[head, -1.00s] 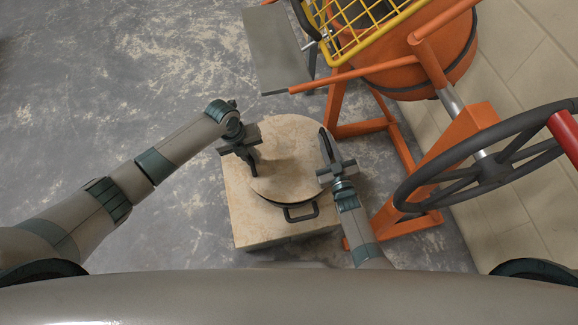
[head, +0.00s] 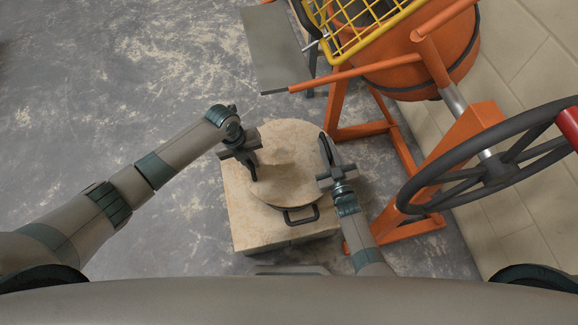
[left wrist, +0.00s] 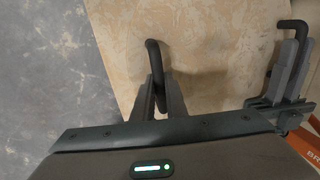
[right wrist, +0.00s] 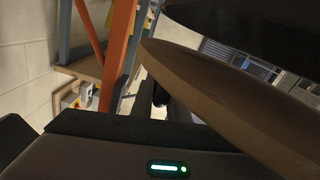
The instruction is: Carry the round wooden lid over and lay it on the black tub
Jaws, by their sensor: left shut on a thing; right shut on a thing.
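The round wooden lid (head: 292,178) hangs between my two grippers, above the black tub, whose U-shaped handle (head: 302,215) sticks out at the front. In the right wrist view the lid (right wrist: 190,85) shows edge-on, with a gap between it and the dark tub (right wrist: 265,22). My left gripper (head: 252,170) is shut on a black bent handle (left wrist: 154,58) at the lid's left side. My right gripper (head: 327,158) is shut on another such handle (left wrist: 293,25) at the right. The lid hides most of the tub.
The tub stands on a pale wooden block (head: 245,225). An orange mixer frame (head: 405,165) with a large black wheel (head: 492,165) is close on the right. A grey panel (head: 272,50) lies behind. The floor to the left is clear.

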